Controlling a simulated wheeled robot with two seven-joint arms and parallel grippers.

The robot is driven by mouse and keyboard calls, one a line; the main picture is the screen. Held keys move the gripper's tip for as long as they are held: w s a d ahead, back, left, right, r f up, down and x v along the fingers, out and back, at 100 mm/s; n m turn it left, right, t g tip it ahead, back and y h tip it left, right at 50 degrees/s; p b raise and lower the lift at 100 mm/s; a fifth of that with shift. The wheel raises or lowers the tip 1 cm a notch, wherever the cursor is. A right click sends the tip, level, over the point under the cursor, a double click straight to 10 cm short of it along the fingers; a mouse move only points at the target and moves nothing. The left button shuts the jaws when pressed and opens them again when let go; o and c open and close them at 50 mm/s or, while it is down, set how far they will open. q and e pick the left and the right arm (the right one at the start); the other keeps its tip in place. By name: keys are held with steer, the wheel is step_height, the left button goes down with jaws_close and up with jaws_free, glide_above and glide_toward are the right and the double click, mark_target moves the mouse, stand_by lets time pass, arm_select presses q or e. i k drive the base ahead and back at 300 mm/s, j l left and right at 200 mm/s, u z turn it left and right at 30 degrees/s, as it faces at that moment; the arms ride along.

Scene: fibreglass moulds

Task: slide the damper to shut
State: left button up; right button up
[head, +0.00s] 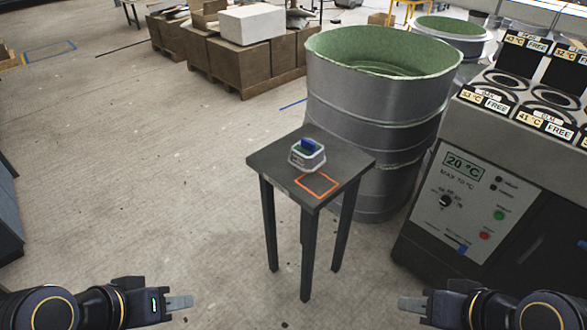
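The grey machine's front panel (472,205) is at the right. My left gripper (181,303) is at the bottom left, far from the panel. My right gripper (411,304) is at the bottom, left of the panel's lower part and apart from it. Both grippers show edge-on, so the finger gap is hidden. I see nothing held in either.
A dark stool (262,160) stands ahead, bearing a small grey device with a blue top (307,155) beside an orange outline. A large metal drum (375,125) stands behind it. Boxes (240,65) are at the back.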

mark_target(463, 248)
steer(key=z, duration=1.35)
